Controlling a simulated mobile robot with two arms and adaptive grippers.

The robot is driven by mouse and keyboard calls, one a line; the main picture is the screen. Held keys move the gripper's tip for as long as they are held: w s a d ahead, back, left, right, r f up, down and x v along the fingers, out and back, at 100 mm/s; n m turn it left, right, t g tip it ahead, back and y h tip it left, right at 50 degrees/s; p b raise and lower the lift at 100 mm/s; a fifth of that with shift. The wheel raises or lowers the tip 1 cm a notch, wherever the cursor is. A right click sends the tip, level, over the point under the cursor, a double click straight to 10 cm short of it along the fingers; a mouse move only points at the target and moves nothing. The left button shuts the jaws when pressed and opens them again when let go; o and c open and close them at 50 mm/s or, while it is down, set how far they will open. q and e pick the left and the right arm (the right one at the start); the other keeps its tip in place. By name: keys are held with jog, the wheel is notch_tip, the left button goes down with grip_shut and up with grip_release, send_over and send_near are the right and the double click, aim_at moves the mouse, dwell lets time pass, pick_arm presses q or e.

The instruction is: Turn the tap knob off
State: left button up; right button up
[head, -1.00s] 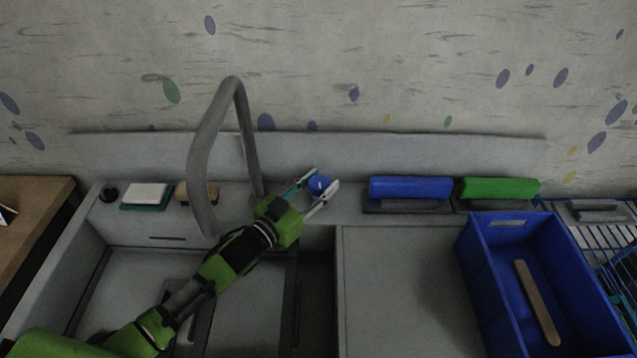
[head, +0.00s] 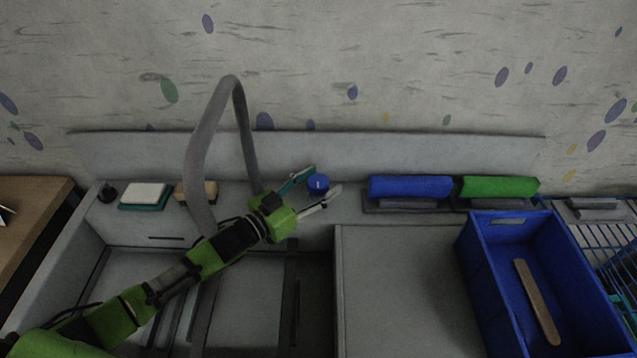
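The tap knob (head: 318,183) is a small blue round knob with a white mark on top, on the back ledge of the sink to the right of the tap. The tap (head: 207,130) is a tall grey curved spout; no water shows at its mouth, which my arm partly hides. My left gripper (head: 322,180) is open, its two fingers on either side of the knob, one behind it and one in front to the right. I cannot tell whether a finger touches the knob. My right gripper is not in view.
Blue (head: 410,188) and green (head: 499,188) rollers on grey bases sit right of the knob. A blue crate (head: 477,262) holding a wooden stick stands right of the grey counter (head: 400,300).

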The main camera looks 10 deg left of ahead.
pick_arm(q)
jog(key=v, duration=1.2)
dwell(0.4)
